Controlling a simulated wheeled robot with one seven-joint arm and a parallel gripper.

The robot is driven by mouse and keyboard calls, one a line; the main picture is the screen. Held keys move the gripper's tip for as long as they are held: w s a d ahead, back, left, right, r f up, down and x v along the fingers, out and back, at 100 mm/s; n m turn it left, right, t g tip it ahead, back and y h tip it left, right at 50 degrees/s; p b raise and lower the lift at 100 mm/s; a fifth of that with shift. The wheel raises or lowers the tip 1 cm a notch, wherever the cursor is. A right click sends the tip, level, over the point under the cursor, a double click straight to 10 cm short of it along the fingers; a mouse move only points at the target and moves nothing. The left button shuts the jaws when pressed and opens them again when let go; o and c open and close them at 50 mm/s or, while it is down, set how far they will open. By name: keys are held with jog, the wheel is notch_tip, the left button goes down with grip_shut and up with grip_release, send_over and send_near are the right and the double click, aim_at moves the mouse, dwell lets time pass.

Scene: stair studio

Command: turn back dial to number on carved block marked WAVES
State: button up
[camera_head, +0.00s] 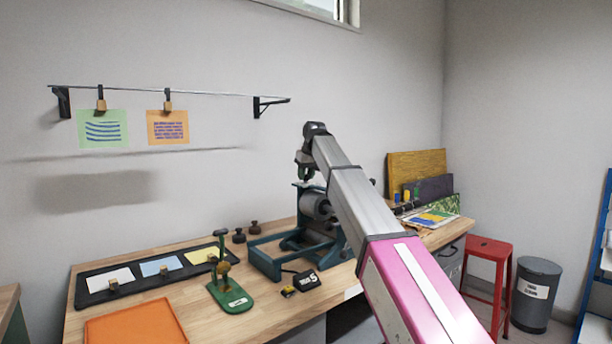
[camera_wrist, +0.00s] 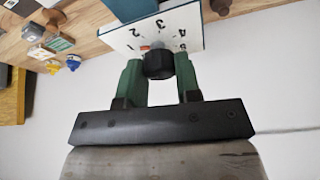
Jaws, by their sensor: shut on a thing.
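My gripper (camera_wrist: 160,80) has its green fingers on either side of the black dial knob (camera_wrist: 158,64) and is shut on it. The knob is on a white dial plate with the numbers 2, 3, 4 and 5 legible (camera_wrist: 185,32). A small red-orange mark shows beside the knob, on the side of the 2. In the head view my gripper (camera_head: 306,172) is over the far side of the teal press (camera_head: 265,262), and the dial cannot be made out there. No block marked WAVES can be read. Small blocks, one teal-topped (camera_wrist: 60,44), lie at the left in the wrist view.
A black block with a 5 (camera_head: 306,280) stands in front of the press. A green-based hand tool (camera_head: 233,300), an orange tray (camera_head: 140,322) and a black tray of coloured cards (camera_head: 130,292) are on the bench. A wave print (camera_head: 103,140) hangs on the wall.

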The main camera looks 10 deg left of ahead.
jog(key=m+h, duration=0.1)
jog(key=m, duration=0.4)
jog(key=shift+a+t+h, duration=0.1)
jog(key=shift+t+h, duration=0.3)
jog(key=shift+m+h, duration=0.7)
jog(key=shift+m, duration=1.1)
jog(key=o, duration=0.9)
jog(key=v, duration=1)
jog(key=shift+s+r, duration=0.3)
jog(key=shift+r, duration=0.05)
jog(key=shift+a, duration=0.1)
